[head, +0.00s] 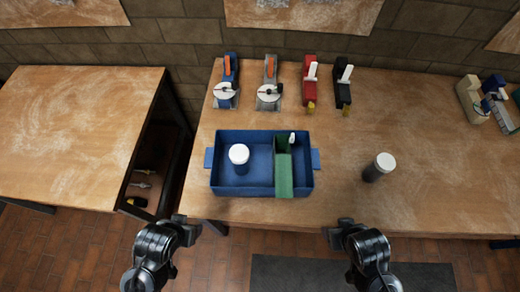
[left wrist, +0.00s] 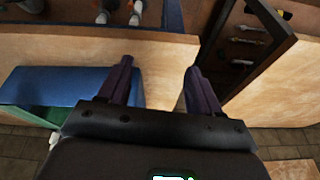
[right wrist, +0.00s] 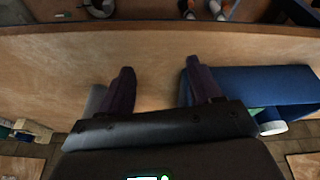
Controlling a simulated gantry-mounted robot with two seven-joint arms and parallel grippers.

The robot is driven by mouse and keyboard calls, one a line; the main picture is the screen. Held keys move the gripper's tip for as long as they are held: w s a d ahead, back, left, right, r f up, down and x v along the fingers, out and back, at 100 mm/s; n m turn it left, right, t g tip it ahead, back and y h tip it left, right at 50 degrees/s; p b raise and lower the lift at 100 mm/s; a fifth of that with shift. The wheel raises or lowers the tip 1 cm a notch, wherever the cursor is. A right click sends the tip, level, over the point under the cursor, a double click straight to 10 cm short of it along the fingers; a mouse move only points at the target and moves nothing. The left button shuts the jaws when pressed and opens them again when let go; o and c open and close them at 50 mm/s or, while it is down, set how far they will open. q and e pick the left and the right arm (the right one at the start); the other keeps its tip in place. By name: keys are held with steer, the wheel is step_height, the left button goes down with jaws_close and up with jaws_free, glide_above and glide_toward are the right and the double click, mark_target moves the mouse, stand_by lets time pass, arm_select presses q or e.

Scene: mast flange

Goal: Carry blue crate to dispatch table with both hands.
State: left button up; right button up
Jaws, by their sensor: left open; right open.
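The blue crate (head: 240,191) stands on the main wooden table, with a handle tab on its left (head: 209,158) and right (head: 315,159) ends. It holds a white-lidded jar (head: 239,155) and a green divider-like piece (head: 284,176). My left gripper (head: 188,232) is open and empty, in front of the table edge and left of the crate. My right gripper (head: 334,234) is open and empty, in front of the table edge and right of the crate. Both are apart from it. The crate shows in the left wrist (left wrist: 60,85) and right wrist (right wrist: 265,85) views.
A second wooden table (head: 75,130) stands at the left, across a dark gap. A white-capped dark jar (head: 378,168) stands right of the crate. Several clamp-like tools (head: 268,88) line the back. More items (head: 490,100) lie at the far right. The table's right front is clear.

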arm_select(q)
steer(key=w+r+p, duration=0.3)
steer(key=r, duration=0.1)
arm_select(e)
steer(key=w+r, duration=0.3)
steer(key=r, duration=0.1)
arm_select(q)
steer(key=n, duration=0.2)
glide_toward(209, 157)
steer(key=shift+s+r+t, duration=0.3)
steer(key=shift+s+t, duration=0.1)
steer(key=shift+s, duration=0.1)
arm_select(e)
steer(key=m, duration=0.1)
glide_toward(315, 158)
steer(key=shift+s+r+t, duration=0.4)
steer(key=shift+s+r, duration=0.45)
steer(key=shift+r, duration=0.2)
arm_select(q)
steer(key=shift+x, duration=5.4)
arm_select(e)
steer(key=shift+x, duration=5.4)
arm_select(q)
steer(key=shift+c, duration=0.5)
arm_select(e)
steer(key=shift+c, duration=0.5)
